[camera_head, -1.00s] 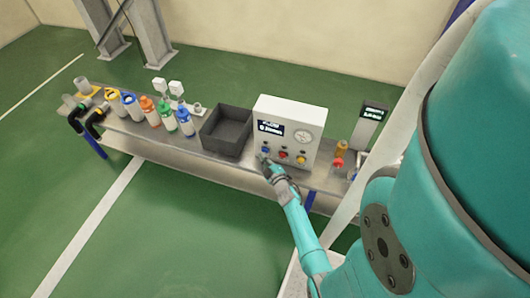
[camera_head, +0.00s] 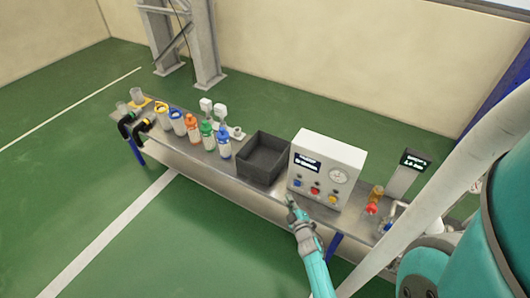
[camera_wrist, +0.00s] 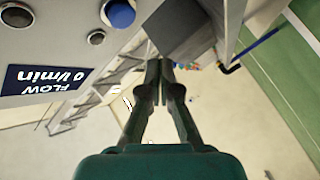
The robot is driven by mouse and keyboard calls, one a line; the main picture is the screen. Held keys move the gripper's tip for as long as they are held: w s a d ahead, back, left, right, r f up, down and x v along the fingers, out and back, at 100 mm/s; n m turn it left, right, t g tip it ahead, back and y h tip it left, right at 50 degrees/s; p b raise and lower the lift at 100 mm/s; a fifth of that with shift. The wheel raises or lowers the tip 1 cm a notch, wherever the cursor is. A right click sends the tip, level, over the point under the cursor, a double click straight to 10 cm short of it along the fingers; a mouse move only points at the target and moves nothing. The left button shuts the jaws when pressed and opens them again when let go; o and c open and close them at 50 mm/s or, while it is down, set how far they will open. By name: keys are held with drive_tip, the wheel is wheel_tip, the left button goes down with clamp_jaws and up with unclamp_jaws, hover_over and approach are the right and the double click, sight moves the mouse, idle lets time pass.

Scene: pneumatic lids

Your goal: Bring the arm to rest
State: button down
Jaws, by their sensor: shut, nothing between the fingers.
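My gripper (camera_head: 291,201) is shut and empty in the head view. It is at the front edge of the bench, in front of the white control box (camera_head: 327,160) and a little below its blue button (camera_head: 297,183). In the wrist view my gripper (camera_wrist: 159,64) shows two dark fingers close together with nothing between them. The control box front (camera_wrist: 50,50) fills the upper left there, with its flow display reading 0 l/min and the blue button (camera_wrist: 118,13). My arm reaches up from the bottom of the head view.
A dark open bin (camera_head: 262,158) stands left of the control box. Several coloured bottles (camera_head: 193,129) stand further left on the bench (camera_head: 180,150). A grey post with a display (camera_head: 407,172) and a small orange-red part (camera_head: 374,200) are on the right. Green floor in front is free.

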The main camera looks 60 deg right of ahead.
drive_tip(key=s+a+r+t+y, duration=0.1)
drive_tip(key=s+a+r+y, duration=0.15)
drive_tip(key=a, duration=0.65)
drive_tip(key=s+a+r+m+y, duration=0.1)
drive_tip(key=s+a+r, duration=0.25)
drive_tip(key=a, duration=0.55)
drive_tip(key=s+a+r+t+y, duration=0.15)
drive_tip(key=s+a, duration=0.25)
drive_tip(key=a, duration=0.5)
drive_tip(key=s+a+r+y, duration=0.3)
drive_tip(key=s+a+r, duration=0.2)
drive_tip(key=r, duration=0.5)
drive_tip(key=s+a+r+y, duration=0.3)
drive_tip(key=s+a+r, duration=0.2)
drive_tip(key=s+r, duration=0.3)
wheel_tip(320, 180, up, 2)
drive_tip(key=shift+a+r+m+g, duration=0.2)
drive_tip(key=shift+a+m+g, duration=0.2)
drive_tip(key=shift+g, duration=0.05)
